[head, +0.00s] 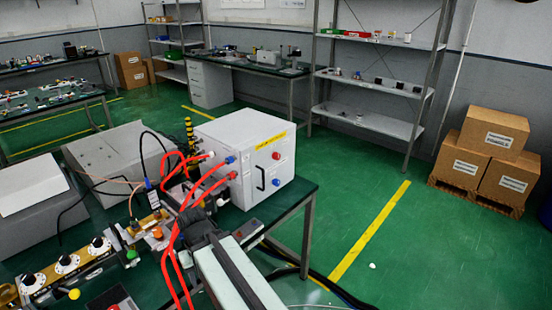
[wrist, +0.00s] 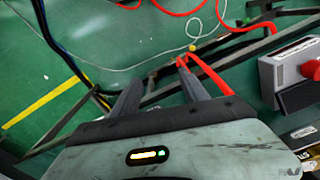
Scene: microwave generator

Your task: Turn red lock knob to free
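A red knob (head: 276,155) sits on the front of a white cabinet (head: 245,150), above a blue knob (head: 276,182) and to the right of a black handle (head: 260,178). Which way the red knob is turned is too small to tell. My gripper (wrist: 160,72) has its two dark fingers spread apart with nothing held between them. In the head view my arm reaches in from the bottom, in front of the cabinet, and the fingertips are hidden. In the wrist view another red knob (wrist: 312,69) on a small grey box (wrist: 272,80) lies at the right edge, apart from the fingers.
Red hoses (head: 172,262) run from the cabinet's left side down past my arm. Dark cables (head: 335,287) lie by the green bench (head: 297,195). Shelves (head: 380,85) and cardboard boxes (head: 495,132) stand behind. The green floor at right is mostly free.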

